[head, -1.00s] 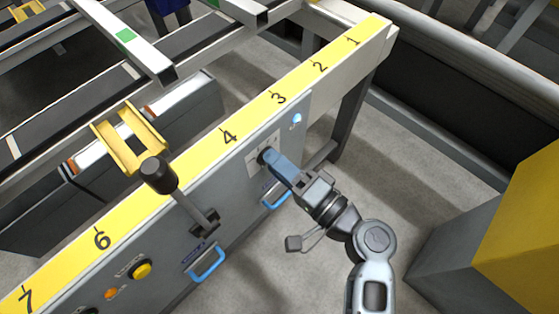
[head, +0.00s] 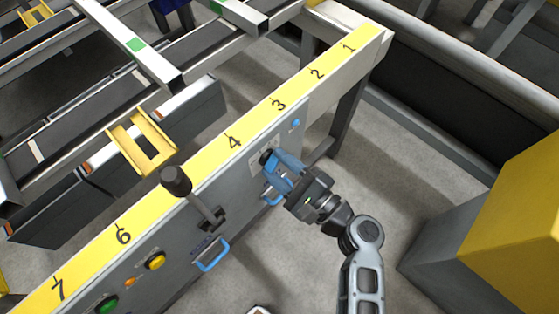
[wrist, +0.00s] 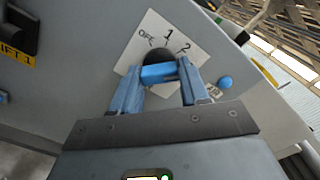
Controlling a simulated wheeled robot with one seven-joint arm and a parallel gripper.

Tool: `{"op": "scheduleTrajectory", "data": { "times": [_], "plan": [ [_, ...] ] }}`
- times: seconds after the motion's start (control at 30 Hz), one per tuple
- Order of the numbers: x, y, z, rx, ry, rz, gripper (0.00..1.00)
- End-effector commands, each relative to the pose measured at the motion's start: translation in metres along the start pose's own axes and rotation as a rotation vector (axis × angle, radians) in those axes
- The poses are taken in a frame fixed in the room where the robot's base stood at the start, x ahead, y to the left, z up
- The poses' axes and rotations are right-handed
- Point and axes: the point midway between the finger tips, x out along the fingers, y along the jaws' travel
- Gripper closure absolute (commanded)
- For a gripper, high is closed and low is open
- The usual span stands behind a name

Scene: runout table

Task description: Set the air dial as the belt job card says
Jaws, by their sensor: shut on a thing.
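The air dial shows in the wrist view as a dark round knob (wrist: 158,56) with a blue bar (wrist: 159,73) across it. It sits on a white plate (wrist: 135,53) marked OFF, 1 and 2. My gripper (wrist: 160,76) is shut on the dial, its blue fingers at either side of the bar. I cannot tell which mark the dial points at. In the head view my gripper (head: 276,164) reaches the grey panel below the yellow strip, near mark 3, and partly hides the dial plate (head: 256,162). No readable job card shows.
A blue button or lamp (head: 295,123) is right of the dial. A black-knobbed lever (head: 176,181), blue handles (head: 212,256), and yellow (head: 155,262) and green (head: 107,304) buttons lie left along the panel. A yellow and grey block (head: 500,235) stands right. Floor between is clear.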

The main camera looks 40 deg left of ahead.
Motion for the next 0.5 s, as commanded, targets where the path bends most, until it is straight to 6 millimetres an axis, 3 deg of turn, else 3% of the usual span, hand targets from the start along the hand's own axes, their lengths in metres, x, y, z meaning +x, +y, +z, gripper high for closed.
{"op": "scheduleTrajectory", "data": {
  "times": [0.5],
  "plan": [
    [-0.0011,0.0005,-0.0013,0.264,0.005,-0.001,0.86]
  ]
}}
